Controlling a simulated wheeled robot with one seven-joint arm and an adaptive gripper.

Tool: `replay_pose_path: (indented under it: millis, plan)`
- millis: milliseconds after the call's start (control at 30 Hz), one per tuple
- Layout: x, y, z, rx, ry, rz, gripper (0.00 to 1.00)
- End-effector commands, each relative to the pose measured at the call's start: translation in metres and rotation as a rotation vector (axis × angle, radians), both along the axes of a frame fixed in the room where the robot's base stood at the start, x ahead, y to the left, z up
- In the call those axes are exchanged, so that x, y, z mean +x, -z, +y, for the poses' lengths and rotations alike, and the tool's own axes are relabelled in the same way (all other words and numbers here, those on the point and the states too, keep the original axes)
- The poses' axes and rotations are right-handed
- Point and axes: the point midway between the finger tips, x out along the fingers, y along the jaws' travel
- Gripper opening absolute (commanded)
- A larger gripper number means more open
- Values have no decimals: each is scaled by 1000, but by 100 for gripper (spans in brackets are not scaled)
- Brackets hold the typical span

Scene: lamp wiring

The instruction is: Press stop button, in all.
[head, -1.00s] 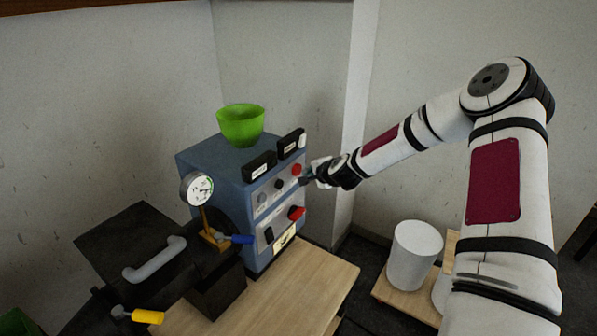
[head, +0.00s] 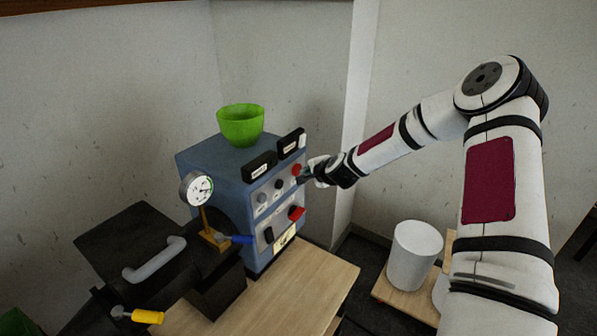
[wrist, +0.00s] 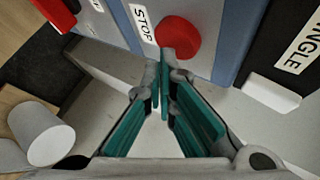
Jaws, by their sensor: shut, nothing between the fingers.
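The red stop button (head: 297,169) is on the front panel of the blue control box (head: 205,155), near the panel's upper right edge. In the wrist view the round red button (wrist: 178,37) sits beside a white "STOP" label (wrist: 143,24). My gripper (wrist: 164,62) is shut and empty, its fingertips together just at the near edge of the button and overlapping it in the picture. I cannot tell whether they touch it. In the head view my gripper (head: 302,178) is close in front of the panel, right by the button.
A green bowl (head: 241,125) and two black labelled displays (head: 262,165) are on the box. A gauge (head: 196,188) stands at its left. Red (head: 297,213), blue (head: 240,239) and yellow (head: 147,316) handles stick out. A white cylinder (head: 414,256) stands at lower right.

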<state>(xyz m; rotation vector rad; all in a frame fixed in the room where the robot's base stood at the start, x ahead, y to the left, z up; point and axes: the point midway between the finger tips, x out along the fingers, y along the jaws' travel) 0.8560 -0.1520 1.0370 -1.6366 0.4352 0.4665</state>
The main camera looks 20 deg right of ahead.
Motion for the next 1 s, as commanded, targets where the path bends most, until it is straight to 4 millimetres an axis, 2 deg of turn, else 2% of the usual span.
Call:
replay_pose_path:
  millis: [1000]
  plan:
    - [9,0,7,0,-2,0,0]
